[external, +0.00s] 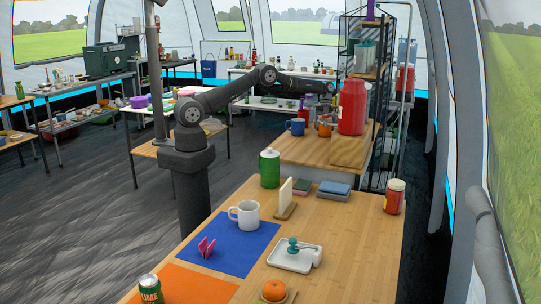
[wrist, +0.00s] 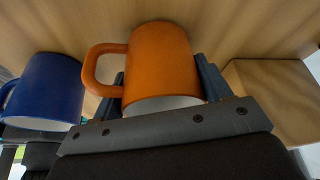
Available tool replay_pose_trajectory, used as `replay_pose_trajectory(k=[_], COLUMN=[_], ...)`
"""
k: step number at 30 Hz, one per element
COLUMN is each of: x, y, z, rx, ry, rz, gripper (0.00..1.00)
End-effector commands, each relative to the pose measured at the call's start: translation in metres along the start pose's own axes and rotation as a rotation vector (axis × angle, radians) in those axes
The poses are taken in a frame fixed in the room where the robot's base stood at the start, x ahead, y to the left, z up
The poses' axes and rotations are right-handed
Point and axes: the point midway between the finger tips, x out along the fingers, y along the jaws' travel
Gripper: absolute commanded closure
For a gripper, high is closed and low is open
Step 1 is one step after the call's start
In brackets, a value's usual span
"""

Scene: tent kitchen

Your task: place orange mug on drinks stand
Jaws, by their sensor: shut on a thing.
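The orange mug (external: 324,129) is on or just over the wooden-topped stand (external: 290,150) in the external view; I cannot tell if its base touches. In the wrist view the orange mug (wrist: 162,62) sits between my gripper's fingers (wrist: 165,85), with its handle to the left and its pale inside partly showing. My gripper (external: 325,112) is shut on the mug; the fingers are small and partly hidden in the external view. A blue mug (external: 296,126) stands left of it, and it also shows in the wrist view (wrist: 45,88).
A tall red container (external: 351,107) stands close on the right. A wooden board (external: 350,151) lies at the stand's front right. A black shelf rack (external: 375,60) rises behind. The front table holds a white mug (external: 245,213), a green canister (external: 269,168) and a white tray (external: 290,261).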

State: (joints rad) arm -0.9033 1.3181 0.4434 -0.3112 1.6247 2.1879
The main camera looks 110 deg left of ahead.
Motion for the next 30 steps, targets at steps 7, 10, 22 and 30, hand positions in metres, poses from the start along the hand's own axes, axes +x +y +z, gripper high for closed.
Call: replay_pose_trajectory(k=[7,10,22,30], x=[0.000,0.003,0.001,-0.033], y=[0.000,0.000,0.000,-0.001], z=[0.000,0.001,0.001,0.001], rx=[0.001,0.000,0.001,0.001], ry=[-0.001,0.000,-0.001,-0.002], rz=[-0.001,0.000,-0.001,-0.004], gripper=[0.54,0.54,0.08,0.08])
